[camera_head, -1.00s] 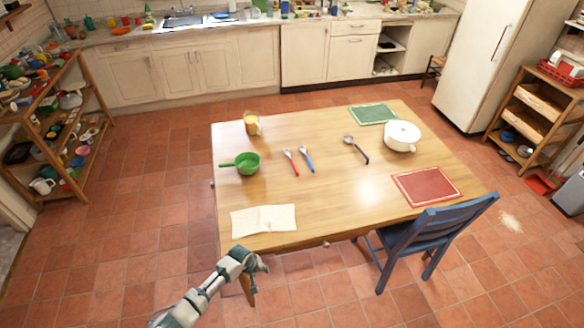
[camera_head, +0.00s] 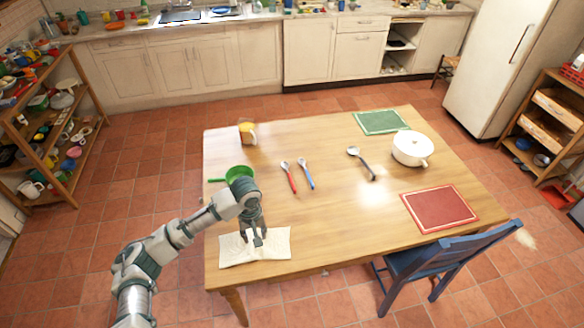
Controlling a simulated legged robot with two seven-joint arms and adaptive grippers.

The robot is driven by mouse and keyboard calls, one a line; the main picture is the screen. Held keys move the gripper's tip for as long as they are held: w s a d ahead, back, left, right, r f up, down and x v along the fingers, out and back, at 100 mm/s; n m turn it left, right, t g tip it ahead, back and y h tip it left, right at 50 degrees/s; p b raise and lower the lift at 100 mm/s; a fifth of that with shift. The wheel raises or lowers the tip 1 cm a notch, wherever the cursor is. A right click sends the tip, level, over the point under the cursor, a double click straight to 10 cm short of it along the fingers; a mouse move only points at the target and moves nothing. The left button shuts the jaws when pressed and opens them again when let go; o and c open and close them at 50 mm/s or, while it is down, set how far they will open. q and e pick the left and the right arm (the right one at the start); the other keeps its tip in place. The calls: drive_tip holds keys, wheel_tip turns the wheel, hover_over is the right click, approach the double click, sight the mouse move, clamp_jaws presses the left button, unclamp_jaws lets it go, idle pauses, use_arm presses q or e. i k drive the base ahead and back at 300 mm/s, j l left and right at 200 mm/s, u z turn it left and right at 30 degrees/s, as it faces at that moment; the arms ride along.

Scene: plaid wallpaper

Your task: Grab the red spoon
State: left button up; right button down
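The red spoon (camera_head: 290,179) lies on the wooden table (camera_head: 330,225), with its red handle towards me and its metal bowl away. A blue-handled spoon (camera_head: 306,176) lies just to its right, apart from it. My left gripper (camera_head: 258,238) is over the white cloth (camera_head: 278,246) at the near left of the table, pointing down. It is to the left of the red spoon and nearer to me. Its fingers look spread apart with nothing between them. My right gripper is not in view.
A green pan (camera_head: 238,173) stands behind my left gripper, partly hidden by the arm. A yellow mug (camera_head: 247,134), a dark-handled ladle (camera_head: 362,163), a white pot (camera_head: 412,149), a green mat (camera_head: 381,122) and a red mat (camera_head: 439,209) are on the table. A blue chair (camera_head: 445,262) stands at the near right.

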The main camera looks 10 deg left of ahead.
sight(285, 165)
drive_tip(key=i, duration=1.45)
